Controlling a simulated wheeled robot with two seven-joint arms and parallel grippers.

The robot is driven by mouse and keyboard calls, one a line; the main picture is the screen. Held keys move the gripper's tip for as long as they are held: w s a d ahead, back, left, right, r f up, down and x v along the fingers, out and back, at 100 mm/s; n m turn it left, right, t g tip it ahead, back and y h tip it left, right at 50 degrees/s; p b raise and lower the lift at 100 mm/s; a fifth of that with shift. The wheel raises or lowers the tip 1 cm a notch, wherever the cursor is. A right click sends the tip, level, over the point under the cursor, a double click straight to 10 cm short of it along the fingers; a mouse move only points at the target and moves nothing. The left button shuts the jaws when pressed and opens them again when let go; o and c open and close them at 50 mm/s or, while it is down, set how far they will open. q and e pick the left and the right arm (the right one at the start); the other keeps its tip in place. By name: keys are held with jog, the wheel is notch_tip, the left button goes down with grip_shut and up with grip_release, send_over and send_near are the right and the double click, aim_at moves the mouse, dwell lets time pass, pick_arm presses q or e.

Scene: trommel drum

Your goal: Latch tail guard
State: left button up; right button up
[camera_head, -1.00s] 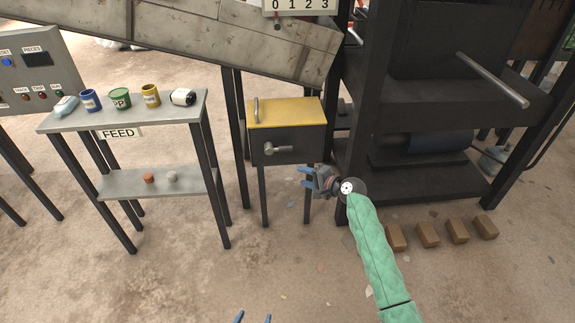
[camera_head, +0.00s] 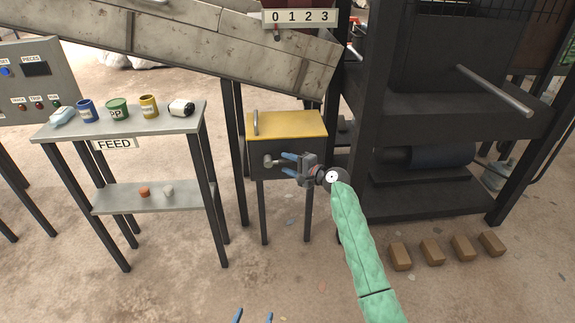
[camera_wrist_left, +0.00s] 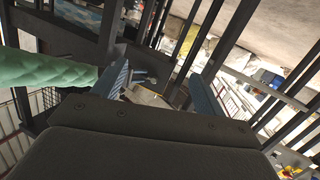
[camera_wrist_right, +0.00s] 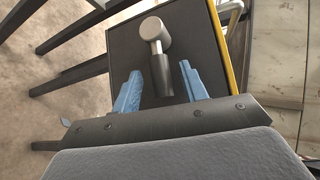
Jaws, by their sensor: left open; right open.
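The tail guard is a dark box with a yellow top (camera_head: 287,124) on thin legs. A grey latch handle (camera_head: 269,160) sticks out from its front face, its lever pointing right toward my right gripper. My right gripper (camera_head: 286,161) is open in front of the box. In the right wrist view the latch handle (camera_wrist_right: 153,28) has a pale round hub and a dark grip (camera_wrist_right: 162,76), which lies between the spread blue fingers, with gaps on both sides. My left gripper (camera_head: 252,316) is open and empty at the bottom edge of the head view.
The feed table (camera_head: 130,127) with several small containers stands left of the box. A sloped metal chute (camera_head: 190,38) runs above. A dark machine frame (camera_head: 440,100) with a protruding bar (camera_head: 495,90) stands right. Several brown blocks (camera_head: 432,251) lie on the floor.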

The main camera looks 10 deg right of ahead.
jog(key=shift+w+a, duration=0.2)
jog(key=shift+a, duration=0.05)
grip_shut()
pick_arm(q)
jog(key=shift+w+r, duration=0.1)
jog(key=shift+r, duration=0.2)
